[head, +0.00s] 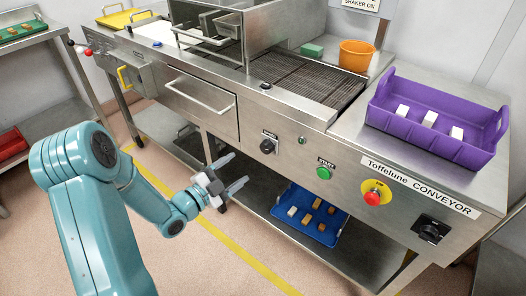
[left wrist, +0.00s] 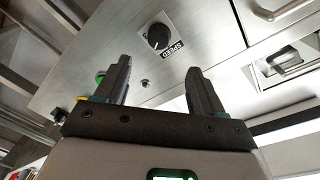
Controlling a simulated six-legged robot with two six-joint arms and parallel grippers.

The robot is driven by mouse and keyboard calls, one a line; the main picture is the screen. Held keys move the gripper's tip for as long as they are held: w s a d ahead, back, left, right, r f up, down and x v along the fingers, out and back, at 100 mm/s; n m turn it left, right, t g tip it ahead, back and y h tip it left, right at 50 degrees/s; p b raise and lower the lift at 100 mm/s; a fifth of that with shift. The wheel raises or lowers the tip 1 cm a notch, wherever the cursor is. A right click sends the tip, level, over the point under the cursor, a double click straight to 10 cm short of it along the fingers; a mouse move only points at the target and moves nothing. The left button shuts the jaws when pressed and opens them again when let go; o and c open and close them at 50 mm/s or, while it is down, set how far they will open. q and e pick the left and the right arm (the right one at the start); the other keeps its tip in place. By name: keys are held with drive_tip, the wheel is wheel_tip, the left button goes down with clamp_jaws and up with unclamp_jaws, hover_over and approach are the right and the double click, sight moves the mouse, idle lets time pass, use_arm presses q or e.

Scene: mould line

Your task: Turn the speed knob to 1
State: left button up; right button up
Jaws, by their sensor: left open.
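The speed knob (head: 267,146) is a round black knob on the steel front panel, left of the green start button. In the left wrist view the speed knob (left wrist: 158,37) sits beyond and between my fingertips, beside a label reading SPEED. My left gripper (head: 238,170) is open and empty, in front of the panel, lower and to the left of the knob in the head view. Its two dark fingers show in the left wrist view (left wrist: 160,75), apart from the knob. The number that the knob points at is too small to read. My right gripper is not in view.
A green start button (head: 323,173), a red stop button on yellow (head: 373,197) and a black rotary switch (head: 431,230) lie along the panel to the right. A drawer handle (head: 199,95) sticks out on the left. A blue tray (head: 291,221) stands on the lower shelf.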

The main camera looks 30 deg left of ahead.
sight(265, 149)
use_arm(q)
drive_tip(key=w, duration=0.3)
drive_tip(key=w+d, duration=0.1)
drive_tip(key=w, duration=0.3)
drive_tip(key=w+d, duration=0.1)
drive_tip(key=w, duration=0.3)
drive_tip(key=c, duration=1)
